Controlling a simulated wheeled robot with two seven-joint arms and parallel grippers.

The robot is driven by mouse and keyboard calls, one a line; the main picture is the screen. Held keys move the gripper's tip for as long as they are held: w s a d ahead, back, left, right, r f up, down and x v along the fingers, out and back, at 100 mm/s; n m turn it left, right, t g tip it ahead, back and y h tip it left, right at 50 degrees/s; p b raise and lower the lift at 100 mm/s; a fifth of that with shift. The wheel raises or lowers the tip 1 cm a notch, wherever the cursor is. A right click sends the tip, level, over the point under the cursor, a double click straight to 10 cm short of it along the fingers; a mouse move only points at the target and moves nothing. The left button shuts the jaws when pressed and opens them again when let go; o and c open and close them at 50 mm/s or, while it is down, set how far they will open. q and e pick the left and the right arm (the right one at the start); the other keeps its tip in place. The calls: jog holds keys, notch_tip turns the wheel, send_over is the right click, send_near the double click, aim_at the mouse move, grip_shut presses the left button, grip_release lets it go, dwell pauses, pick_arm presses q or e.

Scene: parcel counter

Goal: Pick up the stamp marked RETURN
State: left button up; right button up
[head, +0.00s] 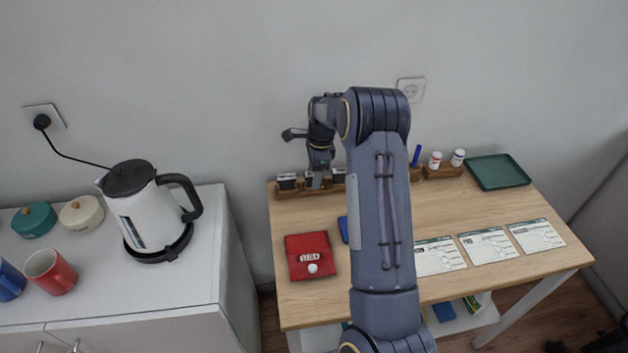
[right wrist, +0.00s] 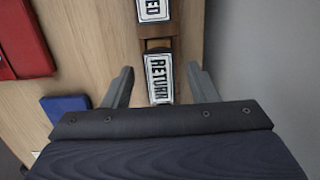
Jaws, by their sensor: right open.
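The stamp marked RETURN (right wrist: 158,78) sits in the wooden rack (right wrist: 160,43), its white label with black letters facing up in the right wrist view. My right gripper (right wrist: 160,80) is open, with one finger on each side of this stamp and gaps showing between. In the head view my right gripper (head: 317,172) is over the rack at the back left of the table. Another stamp (right wrist: 153,9), its label ending in "ED", sits beside it in the rack. My left gripper is not in view.
Printed forms (head: 488,246), small bottles (head: 436,160) and a green tray (head: 497,171) are to the right. A kettle (head: 145,212) stands on the left cabinet.

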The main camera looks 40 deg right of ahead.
jog(key=shift+f, duration=0.6)
jog(key=c, duration=1.1)
